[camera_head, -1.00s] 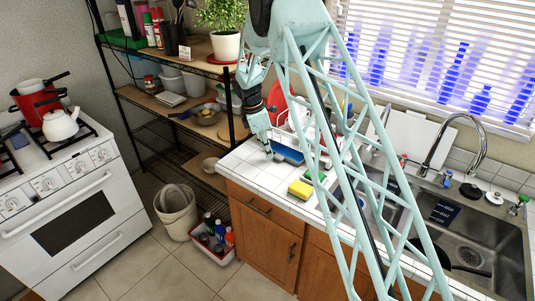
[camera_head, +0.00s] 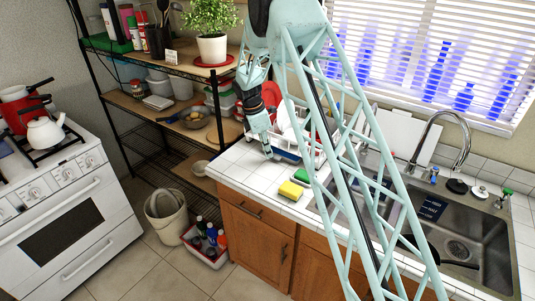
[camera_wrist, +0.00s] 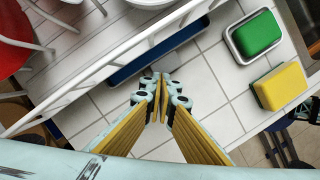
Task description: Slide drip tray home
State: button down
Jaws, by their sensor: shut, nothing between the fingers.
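The blue drip tray (camera_wrist: 160,51) lies on the white tiled counter under the white wire dish rack (camera_wrist: 65,84). A narrow strip of it shows past the rack's lower rail in the wrist view. In the head view the tray (camera_head: 287,155) shows as a thin blue band under the rack (camera_head: 305,138), partly behind my arm. My gripper (camera_wrist: 159,78) is shut and empty, pointing down at the counter just in front of the tray's outer edge. I cannot tell if the fingertips touch it.
A green sponge in a small tray (camera_wrist: 234,45) and a yellow sponge (camera_wrist: 281,86) lie right of my gripper in the wrist view. A red plate (camera_head: 271,95) stands in the rack. The sink (camera_head: 465,235) is at right. Bare tiles lie at the counter's left end (camera_head: 235,165).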

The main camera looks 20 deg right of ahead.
jog(key=shift+a, duration=0.15)
jog(key=shift+a, duration=0.6)
jog(key=a, duration=0.2)
jog(key=shift+a+r, duration=0.3)
jog(key=shift+a, duration=0.05)
jog(key=v, duration=0.9)
jog(key=shift+r, duration=0.25)
jog(key=c, duration=3.4)
grip_release()
jog(key=shift+c, duration=0.2)
